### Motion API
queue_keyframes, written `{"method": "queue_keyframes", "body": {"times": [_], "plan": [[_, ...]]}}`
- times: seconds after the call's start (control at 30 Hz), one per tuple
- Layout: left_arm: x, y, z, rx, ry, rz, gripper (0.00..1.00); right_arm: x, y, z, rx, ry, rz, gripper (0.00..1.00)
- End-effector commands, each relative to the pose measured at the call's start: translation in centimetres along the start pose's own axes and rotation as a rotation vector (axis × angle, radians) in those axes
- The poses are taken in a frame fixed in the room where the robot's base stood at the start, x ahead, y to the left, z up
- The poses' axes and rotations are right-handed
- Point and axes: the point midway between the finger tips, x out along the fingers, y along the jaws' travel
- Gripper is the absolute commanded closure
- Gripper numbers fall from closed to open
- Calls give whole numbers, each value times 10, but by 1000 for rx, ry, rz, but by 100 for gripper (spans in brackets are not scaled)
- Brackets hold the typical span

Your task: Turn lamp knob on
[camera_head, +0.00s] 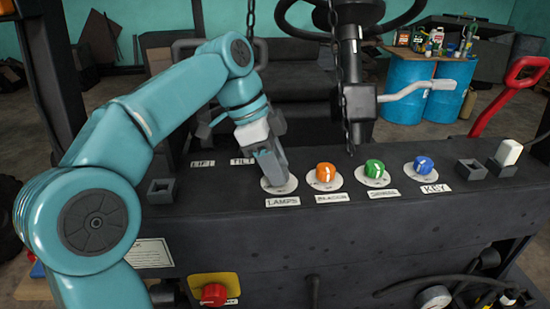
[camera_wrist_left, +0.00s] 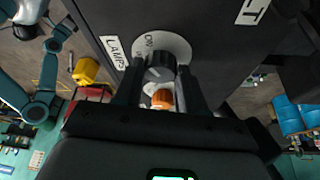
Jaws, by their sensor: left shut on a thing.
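The lamp knob (camera_wrist_left: 160,68) is dark with a light pointer line and sits on a pale round dial (camera_wrist_left: 178,45). The letters "ON" show on that dial in the wrist view, and a LAMPS label (camera_head: 283,201) lies just in front of it. My left gripper (camera_head: 273,172) reaches down onto this dial and hides most of the knob in the head view. In the wrist view its two fingers (camera_wrist_left: 160,85) stand on either side of the knob, shut on it. My right gripper is in neither view.
To the right of the lamp dial stand an orange knob (camera_head: 325,172), a green knob (camera_head: 374,168) and a blue knob (camera_head: 424,165). A hanging chain (camera_head: 333,60) and the steering wheel (camera_head: 352,14) are behind. A red button (camera_head: 214,294) is on the front face.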

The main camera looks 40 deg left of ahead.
Motion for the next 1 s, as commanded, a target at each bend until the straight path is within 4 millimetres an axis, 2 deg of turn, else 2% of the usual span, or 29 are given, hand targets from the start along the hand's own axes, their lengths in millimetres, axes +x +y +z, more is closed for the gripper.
{"method": "queue_keyframes", "body": {"times": [0.67,0.7,0.73,0.77,1.0], "plan": [[-2,-1,-2,54,5,16,91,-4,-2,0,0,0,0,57],[-2,-1,-2,54,5,16,47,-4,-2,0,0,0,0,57],[-1,-1,-1,54,5,16,37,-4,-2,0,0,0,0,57],[-1,-1,-1,54,4,17,34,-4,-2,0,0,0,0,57],[-1,0,-1,52,2,19,34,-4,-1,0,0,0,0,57]]}}
